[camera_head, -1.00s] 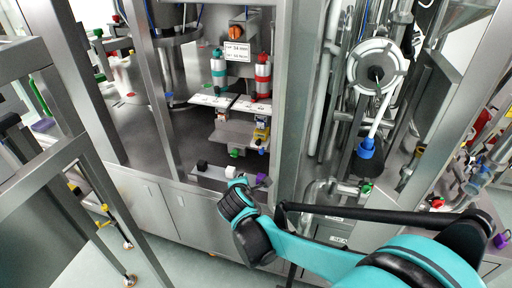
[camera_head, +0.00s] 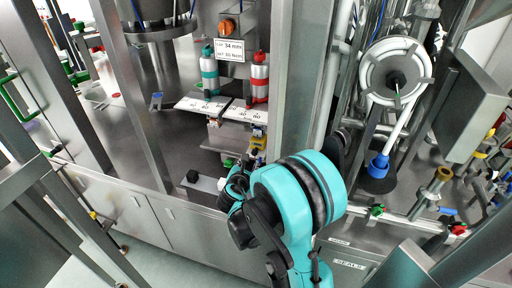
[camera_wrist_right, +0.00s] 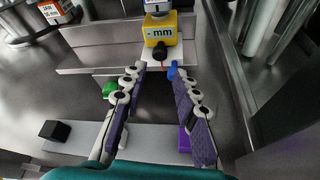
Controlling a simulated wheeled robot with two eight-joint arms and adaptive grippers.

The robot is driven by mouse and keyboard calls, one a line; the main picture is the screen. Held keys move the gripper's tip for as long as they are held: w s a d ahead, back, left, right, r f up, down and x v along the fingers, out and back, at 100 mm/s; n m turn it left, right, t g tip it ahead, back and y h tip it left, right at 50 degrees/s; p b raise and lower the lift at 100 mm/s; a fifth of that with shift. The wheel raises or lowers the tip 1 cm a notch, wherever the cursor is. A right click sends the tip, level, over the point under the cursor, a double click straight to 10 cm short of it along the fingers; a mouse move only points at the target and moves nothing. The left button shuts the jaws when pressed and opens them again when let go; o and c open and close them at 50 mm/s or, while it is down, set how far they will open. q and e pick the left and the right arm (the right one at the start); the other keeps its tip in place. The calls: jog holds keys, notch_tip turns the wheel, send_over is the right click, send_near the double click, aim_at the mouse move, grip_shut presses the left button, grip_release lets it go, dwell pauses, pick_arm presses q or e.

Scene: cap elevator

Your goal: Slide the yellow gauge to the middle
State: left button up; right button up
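The yellow gauge (camera_head: 259,132) is a small block marked "mm" under the right of the two white scale plates (camera_head: 245,113). It also shows in the right wrist view (camera_wrist_right: 160,30), with a black knob on its front. My right gripper (camera_wrist_right: 155,70) is open and empty, its purple-padded fingers pointing at the gauge from just in front. The knob lies ahead of the gap between the fingertips. In the head view the right gripper (camera_head: 250,166) is largely hidden by my teal arm. My left gripper is out of view.
A teal-banded bottle (camera_head: 209,72) and a red bottle (camera_head: 258,78) stand above the scale plates. Below is a panel with a black block (camera_wrist_right: 55,131), a green knob (camera_wrist_right: 110,89) and a purple piece (camera_wrist_right: 184,138). A steel post (camera_head: 300,80) stands close on the right.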

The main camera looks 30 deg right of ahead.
aim_at(254, 153)
jog(key=b+x, duration=0.2)
jog(key=x, duration=0.5)
jog(key=shift+w+d+f, duration=0.1)
jog(key=shift+w+d, duration=0.25)
jog(key=shift+w, duration=0.05)
